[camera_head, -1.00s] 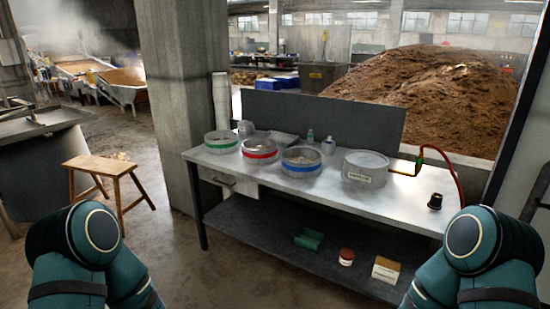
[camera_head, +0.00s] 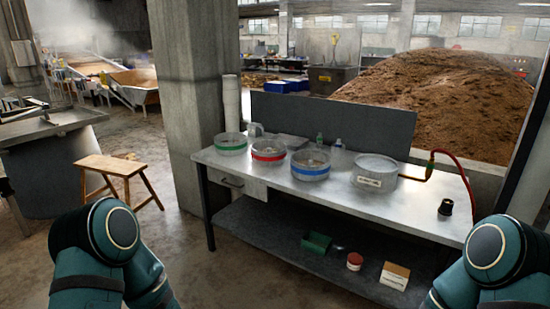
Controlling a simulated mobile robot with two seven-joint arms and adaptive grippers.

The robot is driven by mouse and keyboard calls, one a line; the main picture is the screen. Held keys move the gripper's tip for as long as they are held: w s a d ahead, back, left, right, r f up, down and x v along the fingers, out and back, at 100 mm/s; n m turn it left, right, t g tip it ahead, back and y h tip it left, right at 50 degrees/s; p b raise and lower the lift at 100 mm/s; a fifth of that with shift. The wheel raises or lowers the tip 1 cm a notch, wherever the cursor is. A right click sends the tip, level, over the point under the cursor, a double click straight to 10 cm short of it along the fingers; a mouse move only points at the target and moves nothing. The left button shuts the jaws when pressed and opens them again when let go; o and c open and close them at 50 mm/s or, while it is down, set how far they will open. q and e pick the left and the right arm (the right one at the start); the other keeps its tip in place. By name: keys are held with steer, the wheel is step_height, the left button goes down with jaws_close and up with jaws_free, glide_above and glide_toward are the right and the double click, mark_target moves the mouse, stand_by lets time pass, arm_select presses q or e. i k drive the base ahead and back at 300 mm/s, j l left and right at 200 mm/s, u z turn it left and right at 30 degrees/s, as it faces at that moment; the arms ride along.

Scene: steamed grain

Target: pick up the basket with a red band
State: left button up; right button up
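The basket with a red band (camera_head: 268,153) stands upright on the metal table (camera_head: 225,168), toward its left half. A green-banded basket (camera_head: 230,144) is to its left and a blue-banded basket (camera_head: 310,165) is to its right. What the red-banded basket holds is too small to tell. Only the upper parts of my two arms show, at the lower left and lower right corners. Neither gripper is in the picture.
A labelled round container (camera_head: 375,173) and a black knob-like object (camera_head: 445,208) stand farther right on the table. A green tray (camera_head: 316,242), a red-lidded jar (camera_head: 355,261) and a box (camera_head: 395,276) sit on the lower shelf. A wooden stool (camera_head: 112,168) stands left, near a concrete pillar.

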mark_target(268, 154)
steer(key=i+j+z, duration=0.15)
steer(key=z, duration=0.3)
steer(key=i+j+z, duration=0.2)
steer(key=z, duration=0.25)
steer(key=i+j+z, duration=0.1)
steer(key=j, duration=0.2)
steer(key=i+j+z, duration=0.15)
steer(key=j, duration=0.2)
steer(key=i+j+z, duration=0.1)
steer(key=j, duration=0.25)
steer(key=i+j, duration=0.1)
steer(key=j, duration=0.2)
steer(key=i+j+z, duration=0.1)
steer(key=j, duration=0.2)
steer(key=i+j, duration=0.15)
steer(key=j, duration=0.2)
